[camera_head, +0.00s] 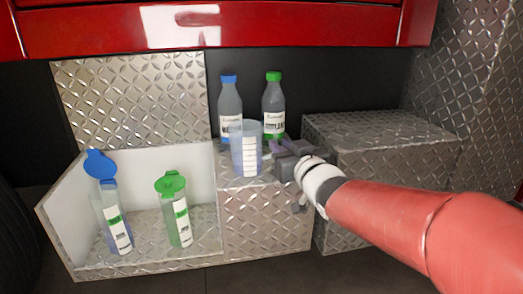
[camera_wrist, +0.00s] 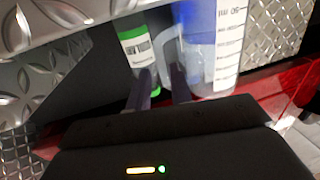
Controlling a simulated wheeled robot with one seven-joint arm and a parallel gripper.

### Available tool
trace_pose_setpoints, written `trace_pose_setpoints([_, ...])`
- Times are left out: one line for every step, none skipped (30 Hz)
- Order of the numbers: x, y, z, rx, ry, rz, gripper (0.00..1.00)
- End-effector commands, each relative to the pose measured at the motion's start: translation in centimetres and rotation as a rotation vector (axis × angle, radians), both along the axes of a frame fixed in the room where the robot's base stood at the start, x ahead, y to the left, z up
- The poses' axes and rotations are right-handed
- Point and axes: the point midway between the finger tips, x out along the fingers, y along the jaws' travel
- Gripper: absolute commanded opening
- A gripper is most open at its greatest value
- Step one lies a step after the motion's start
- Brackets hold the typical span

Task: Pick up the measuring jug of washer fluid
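The measuring jug (camera_head: 246,155) is clear with a bluish tint and a white scale strip. It stands upright on the metal-plate box in the head view. In the wrist view the jug (camera_wrist: 205,50) is close up at upper right, its handle (camera_wrist: 172,58) on the side toward my gripper. My gripper (camera_head: 277,147) is at the jug's right side. In the wrist view my gripper's two fingers (camera_wrist: 162,90) are apart, with part of the handle at the gap between them. Whether either finger touches the handle I cannot tell.
A blue-capped bottle (camera_head: 230,105) and a green-capped bottle (camera_head: 273,100) stand close behind the jug. An open-front bin (camera_head: 145,255) at left holds a blue-lidded bottle (camera_head: 114,220) and a green-lidded bottle (camera_head: 177,215). A larger metal box (camera_head: 385,135) stands at right. A red body panel (camera_head: 300,25) hangs overhead.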

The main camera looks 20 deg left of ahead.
Motion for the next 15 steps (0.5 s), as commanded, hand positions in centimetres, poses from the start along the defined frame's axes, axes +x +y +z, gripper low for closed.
trace_pose_setpoints([0.4,0.5,-0.1,-0.001,0.001,0.001,0.21])
trace_pose_setpoints([0.7,0.8,-0.1,-0.001,0.001,0.001,0.21])
trace_pose_setpoints([1.0,1.2,-0.2,-0.001,0.002,0.001,0.21])
trace_pose_setpoints([1.3,1.6,-0.3,-0.001,0.002,0.002,0.21])
trace_pose_setpoints([1.6,2.0,-0.3,-0.001,0.001,0.002,0.21])
trace_pose_setpoints([2.1,2.4,-0.4,-0.001,0.002,0.001,0.21])
trace_pose_setpoints([2.4,2.7,-0.3,0.000,0.001,0.000,0.21])
trace_pose_setpoints([2.7,3.0,-0.3,-0.001,0.001,0.000,0.21])
trace_pose_setpoints([3.0,3.3,-0.3,-0.001,0.000,0.000,0.21])
trace_pose_setpoints([3.2,3.5,-0.3,-0.001,0.000,0.000,0.21])
trace_pose_setpoints([3.4,3.6,-0.3,-0.002,0.001,0.000,0.21])
trace_pose_setpoints([3.6,3.7,-0.4,-0.002,0.001,-0.001,0.21])
trace_pose_setpoints([3.6,3.8,-0.3,-0.002,0.001,-0.001,0.21])
trace_pose_setpoints([3.6,3.8,-0.3,-0.002,0.001,-0.002,0.21])
trace_pose_setpoints([3.7,3.8,-0.3,-0.001,0.000,-0.002,0.21])
